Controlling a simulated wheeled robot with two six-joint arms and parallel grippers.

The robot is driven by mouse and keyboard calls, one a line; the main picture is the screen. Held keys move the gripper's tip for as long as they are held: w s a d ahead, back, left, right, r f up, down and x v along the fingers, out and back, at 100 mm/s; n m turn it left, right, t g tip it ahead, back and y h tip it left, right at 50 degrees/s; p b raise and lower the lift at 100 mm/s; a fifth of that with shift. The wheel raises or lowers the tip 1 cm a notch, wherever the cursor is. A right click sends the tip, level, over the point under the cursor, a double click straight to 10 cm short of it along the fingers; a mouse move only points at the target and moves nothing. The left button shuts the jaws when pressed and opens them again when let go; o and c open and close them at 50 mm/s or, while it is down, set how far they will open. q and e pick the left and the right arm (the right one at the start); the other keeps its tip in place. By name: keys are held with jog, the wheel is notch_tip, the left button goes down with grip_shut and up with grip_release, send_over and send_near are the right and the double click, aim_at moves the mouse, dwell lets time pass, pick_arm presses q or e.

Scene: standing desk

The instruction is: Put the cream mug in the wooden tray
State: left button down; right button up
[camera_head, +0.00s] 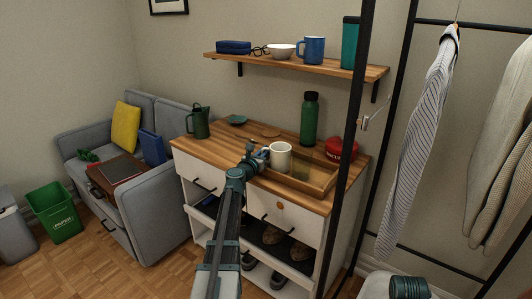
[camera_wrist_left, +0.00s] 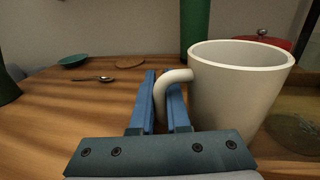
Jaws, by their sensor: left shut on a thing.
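The cream mug (camera_head: 281,156) is upright at the left end of the wooden tray (camera_head: 302,184) on the cabinet top. My left gripper (camera_head: 259,156) is shut on its handle from the left. The left wrist view shows the blue fingers (camera_wrist_left: 160,105) on either side of the handle, with the mug body (camera_wrist_left: 236,90) to their right. Part of the tray (camera_wrist_left: 290,146) shows at the right there. I cannot tell whether the mug's base is touching anything; the tray's left end is partly hidden behind the mug and gripper.
A green bottle (camera_head: 309,118) stands behind the tray, and a red pot (camera_head: 341,149) is at its back right. A dark green jug (camera_head: 198,121), a teal dish (camera_head: 238,119) and a spoon (camera_wrist_left: 92,78) are to the left. A black post (camera_head: 352,130) rises at the right.

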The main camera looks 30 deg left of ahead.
pick_arm(q)
jog(key=shift+f, duration=0.2)
jog(key=c, duration=0.9)
grip_release()
jog(key=shift+r, duration=0.1)
jog(key=shift+r, duration=0.25)
jog(key=s+d, duration=0.1)
jog(key=s, duration=1.1)
jog(key=shift+d, duration=0.2)
jog(key=shift+f, duration=0.15)
